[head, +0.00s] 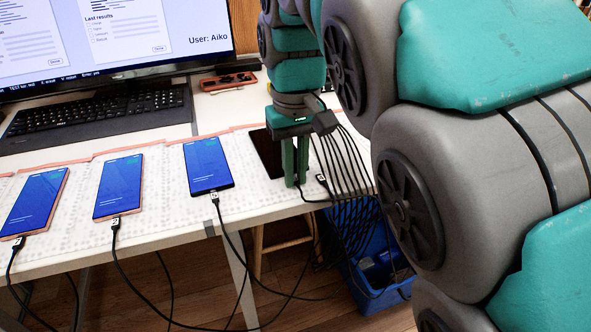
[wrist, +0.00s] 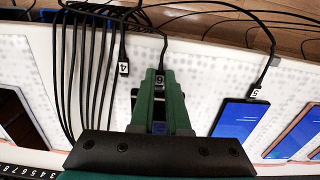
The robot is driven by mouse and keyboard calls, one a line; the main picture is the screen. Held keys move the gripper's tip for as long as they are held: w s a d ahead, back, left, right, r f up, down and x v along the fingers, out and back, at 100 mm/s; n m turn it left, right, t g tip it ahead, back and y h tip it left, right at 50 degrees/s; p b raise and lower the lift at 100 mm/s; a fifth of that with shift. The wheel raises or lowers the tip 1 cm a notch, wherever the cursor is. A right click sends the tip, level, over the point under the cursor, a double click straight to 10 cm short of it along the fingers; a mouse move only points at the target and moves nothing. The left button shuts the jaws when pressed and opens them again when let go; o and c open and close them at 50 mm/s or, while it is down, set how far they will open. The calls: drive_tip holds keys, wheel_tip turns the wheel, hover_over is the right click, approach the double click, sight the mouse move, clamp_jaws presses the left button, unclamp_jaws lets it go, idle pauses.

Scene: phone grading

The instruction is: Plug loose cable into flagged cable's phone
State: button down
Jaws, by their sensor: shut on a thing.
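My gripper (head: 295,182) points down at the table's front edge, beside a dark-screened phone (head: 265,150). In the wrist view my gripper (wrist: 160,92) is shut on a black cable plug (wrist: 161,76) whose white tag reads 6 or 9. Whether this plug touches or enters the dark phone is hidden by the fingers. Another plug, tagged 4 (wrist: 123,68), lies loose beside it; it also shows in the head view (head: 321,178). Three blue-screened phones (head: 208,165) (head: 119,186) (head: 34,203) lie to the left, each with a cable at its near end. I cannot make out a flag.
Several black cables (head: 350,185) hang over the table edge above a blue crate (head: 375,255) on the floor. A monitor (head: 110,40) reading "User: Aiko" and a keyboard (head: 95,113) stand behind. Another dark phone (wrist: 18,120) lies at the left in the wrist view.

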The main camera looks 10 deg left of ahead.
sight(297, 184)
idle(0.8)
drive_tip(key=c, duration=0.8)
unclamp_jaws()
drive_tip(key=shift+s+d+r+p, duration=0.15)
drive_tip(key=shift+r+p, duration=0.2)
drive_tip(key=shift+r, duration=0.5)
drive_tip(key=shift+s+r+p, duration=0.1)
drive_tip(key=shift+r+p, duration=0.2)
drive_tip(key=shift+r, duration=0.5)
drive_tip(key=shift+s+d+r+p, duration=0.15)
drive_tip(key=shift+r+p, duration=0.2)
drive_tip(key=shift+r, duration=0.5)
